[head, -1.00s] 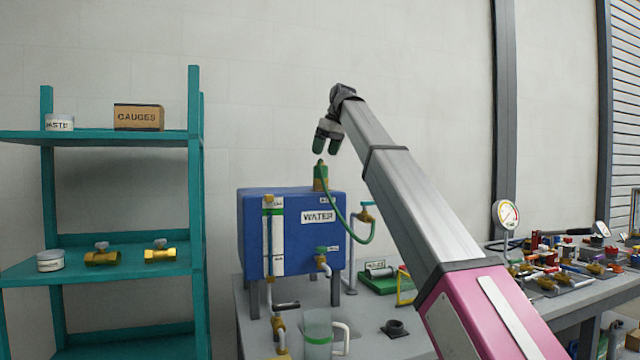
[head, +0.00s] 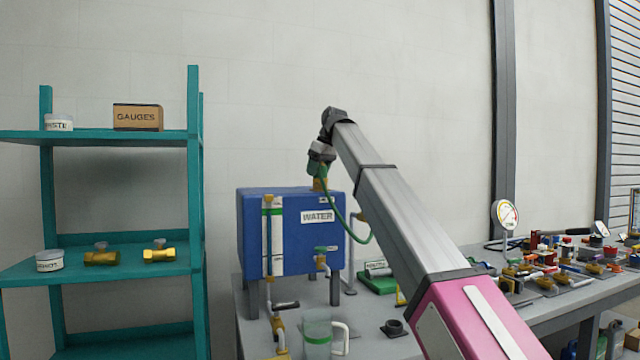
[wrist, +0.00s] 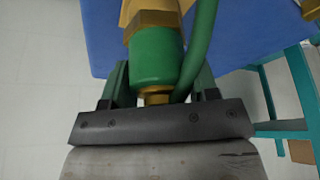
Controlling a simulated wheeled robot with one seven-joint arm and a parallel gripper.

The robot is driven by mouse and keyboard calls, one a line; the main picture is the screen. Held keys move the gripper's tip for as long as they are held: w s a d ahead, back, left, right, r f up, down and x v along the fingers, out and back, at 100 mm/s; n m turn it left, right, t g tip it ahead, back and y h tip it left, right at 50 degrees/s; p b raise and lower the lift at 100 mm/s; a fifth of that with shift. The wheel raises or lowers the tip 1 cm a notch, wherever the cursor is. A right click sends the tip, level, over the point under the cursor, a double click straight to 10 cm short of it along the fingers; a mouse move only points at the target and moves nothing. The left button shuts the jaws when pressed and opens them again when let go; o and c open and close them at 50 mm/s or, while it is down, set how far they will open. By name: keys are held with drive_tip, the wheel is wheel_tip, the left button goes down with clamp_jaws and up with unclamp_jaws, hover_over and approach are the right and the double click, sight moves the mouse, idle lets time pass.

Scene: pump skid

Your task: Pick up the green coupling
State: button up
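The green coupling (wrist: 156,58) has a green sleeve with brass fittings and shows in the middle of the wrist view. In the head view it stands on top of the blue water tank (head: 262,222), mostly hidden by my gripper (head: 317,168); its brass base (head: 320,185) shows below. My gripper, also in the wrist view (wrist: 160,85), has its fingers on either side of the coupling, with a narrow gap at the left. It looks open around it. A green hose (wrist: 197,45) runs between the coupling and the right finger.
A teal shelf (head: 120,137) with valves, tubs and a gauges box stands at the left. A clear jug (head: 317,335) stands on the bench below the tank. Several loose parts cover the right bench.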

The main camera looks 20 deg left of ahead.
drive_tip(key=c, duration=0.6)
drive_tip(key=shift+o, duration=0.2)
drive_tip(key=shift+r, duration=0.6)
drive_tip(key=r, duration=0.3)
drive_tip(key=shift+s+a+r, duration=0.15)
drive_tip(key=shift+s+r, duration=0.1)
drive_tip(key=s+a+r, duration=0.4)
drive_tip(key=s+r, duration=0.2)
drive_tip(key=s, duration=0.4)
drive_tip(key=shift+a+r, duration=0.15)
drive_tip(key=shift+a, duration=0.2)
